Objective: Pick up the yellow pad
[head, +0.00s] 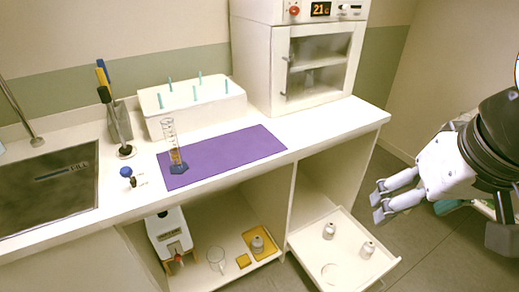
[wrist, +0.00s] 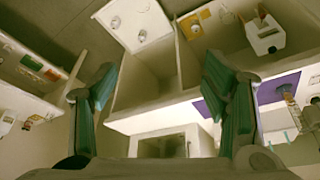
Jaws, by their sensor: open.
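Two yellow pads lie on the low shelf under the counter in the head view. The larger yellow pad (head: 272,251) has a small grey metal weight (head: 257,244) standing on it. The smaller yellow pad (head: 243,261) lies to its left with nothing on it. In the wrist view, yellow patches show small on the shelf near the top, the larger yellow pad (wrist: 184,22) among them. My gripper (head: 377,205) is open and empty, to the right of the cabinet and well away from the pads. Its spread fingers (wrist: 160,95) also show in the wrist view.
A pulled-out drawer (head: 345,272) holding two small weights stands right of the shelf. The counter (head: 215,195) overhangs the shelf.

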